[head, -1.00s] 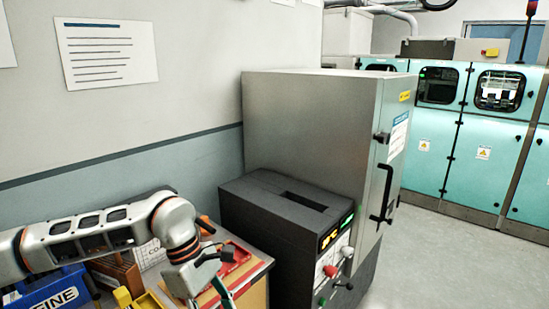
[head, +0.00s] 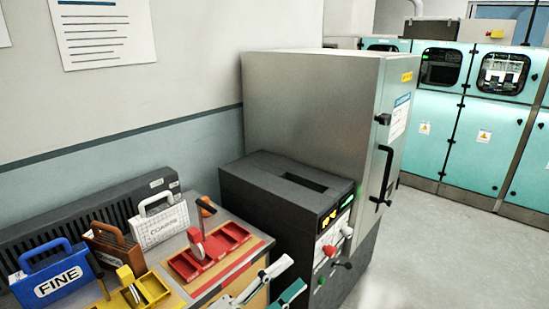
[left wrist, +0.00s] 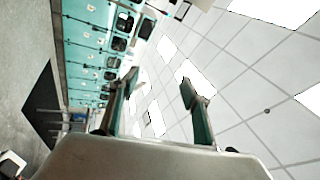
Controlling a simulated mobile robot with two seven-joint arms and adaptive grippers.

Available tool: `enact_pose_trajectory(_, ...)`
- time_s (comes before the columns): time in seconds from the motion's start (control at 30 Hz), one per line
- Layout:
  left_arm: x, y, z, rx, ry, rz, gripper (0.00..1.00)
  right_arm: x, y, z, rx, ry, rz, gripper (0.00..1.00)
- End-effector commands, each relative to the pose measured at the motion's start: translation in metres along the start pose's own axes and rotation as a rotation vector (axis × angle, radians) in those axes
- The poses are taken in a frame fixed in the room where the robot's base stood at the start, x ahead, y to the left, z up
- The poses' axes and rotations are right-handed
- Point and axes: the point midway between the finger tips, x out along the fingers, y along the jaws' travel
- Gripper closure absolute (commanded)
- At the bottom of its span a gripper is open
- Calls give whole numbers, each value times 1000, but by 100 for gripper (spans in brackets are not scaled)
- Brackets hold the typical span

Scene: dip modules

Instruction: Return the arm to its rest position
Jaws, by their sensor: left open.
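My left gripper (head: 291,275) shows at the bottom middle of the head view, in front of the dark box and beside the bench's right corner. Its grey and teal fingers are apart. In the left wrist view, the two teal-lined fingers (left wrist: 161,84) stand spread with nothing between them. The ceiling and teal cabinets show beyond them. Most of my left arm is below the head view. My right gripper is in neither view.
The bench bears a blue FINE module (head: 55,282), a brown one (head: 115,250), a white COARSE one (head: 160,222), a red tray (head: 210,252) and a yellow tray (head: 140,292). A dark slotted box (head: 265,200) and grey cabinet (head: 300,110) stand right. Floor (head: 440,260) is clear.

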Motion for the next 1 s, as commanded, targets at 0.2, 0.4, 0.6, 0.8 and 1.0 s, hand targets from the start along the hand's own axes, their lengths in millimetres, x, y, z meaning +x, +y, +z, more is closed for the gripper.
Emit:
enact_pose_trajectory(0.2,-101,71,74,-460,-475,36,53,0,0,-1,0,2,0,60)
enact_pose_trajectory(0.4,-217,143,94,-798,-848,60,53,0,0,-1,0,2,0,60)
enact_pose_trajectory(0.6,-322,196,79,-1042,-1142,73,53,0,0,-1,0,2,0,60)
enact_pose_trajectory(0.8,-374,219,61,-1153,-1285,75,42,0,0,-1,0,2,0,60)
enact_pose_trajectory(1.0,-382,221,59,-1169,-1305,74,0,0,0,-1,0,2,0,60)
